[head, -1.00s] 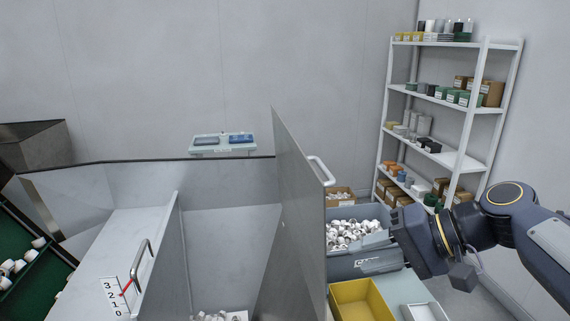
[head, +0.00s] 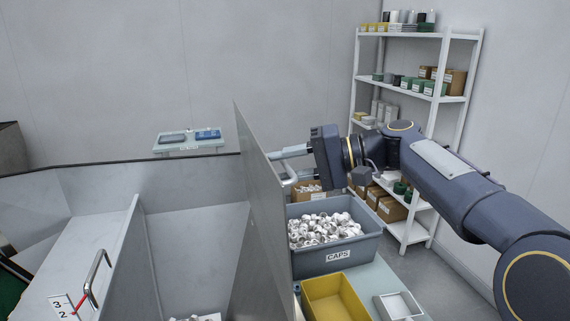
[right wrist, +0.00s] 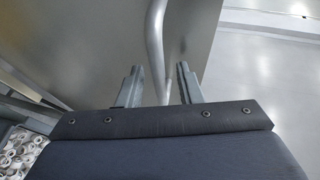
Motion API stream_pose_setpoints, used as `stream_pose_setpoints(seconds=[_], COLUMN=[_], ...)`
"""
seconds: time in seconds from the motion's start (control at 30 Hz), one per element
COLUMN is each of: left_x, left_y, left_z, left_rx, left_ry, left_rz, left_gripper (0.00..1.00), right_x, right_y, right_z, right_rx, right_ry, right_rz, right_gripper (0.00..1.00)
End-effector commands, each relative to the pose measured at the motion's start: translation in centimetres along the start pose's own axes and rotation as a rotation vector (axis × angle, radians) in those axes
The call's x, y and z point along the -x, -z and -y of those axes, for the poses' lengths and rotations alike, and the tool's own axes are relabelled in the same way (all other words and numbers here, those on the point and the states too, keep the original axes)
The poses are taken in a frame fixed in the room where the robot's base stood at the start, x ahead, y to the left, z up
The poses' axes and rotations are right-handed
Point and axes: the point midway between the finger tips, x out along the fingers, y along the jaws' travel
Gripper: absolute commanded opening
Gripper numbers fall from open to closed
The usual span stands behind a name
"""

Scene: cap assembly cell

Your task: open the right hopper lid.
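The right hopper lid (head: 256,180) is a grey metal panel standing steeply raised, with the hopper opening visible on its left. Its silver bar handle (head: 289,172) is on the panel's right face. My right gripper (head: 283,162) is at the handle, its fingers pointing left toward the lid. In the right wrist view, the handle (right wrist: 156,45) runs down between the two spread fingers (right wrist: 160,85), with a gap on both sides. The gripper is open. My left gripper is not in view.
A grey CAPS bin (head: 338,258), yellow tray (head: 335,297) and white tray (head: 398,306) stand below my right arm. A shelf rack (head: 425,98) stands behind.

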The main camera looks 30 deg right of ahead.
Motion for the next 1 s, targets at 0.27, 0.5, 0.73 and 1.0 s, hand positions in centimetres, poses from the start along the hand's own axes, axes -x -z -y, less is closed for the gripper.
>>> stream_pose_setpoints(seconds=[0.27, 0.5, 0.73, 1.0], left_x=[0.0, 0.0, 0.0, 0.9], left_y=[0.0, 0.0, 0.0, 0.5], left_z=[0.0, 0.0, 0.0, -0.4], left_rx=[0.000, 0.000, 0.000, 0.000], left_ry=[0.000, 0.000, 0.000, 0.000], left_rz=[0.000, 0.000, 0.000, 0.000], left_gripper=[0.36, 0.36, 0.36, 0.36], right_x=[-0.4, -0.4, -0.4, -2.5], right_y=[0.0, 0.0, 0.0, -1.0], right_z=[0.0, 0.0, 0.0, 1.1], right_rx=[0.000, 0.000, 0.000, 0.030], right_ry=[-0.001, 0.000, -0.001, -0.068], right_rz=[-0.001, -0.001, -0.001, 0.006], right_gripper=[0.33, 0.06, 0.00, 0.00])
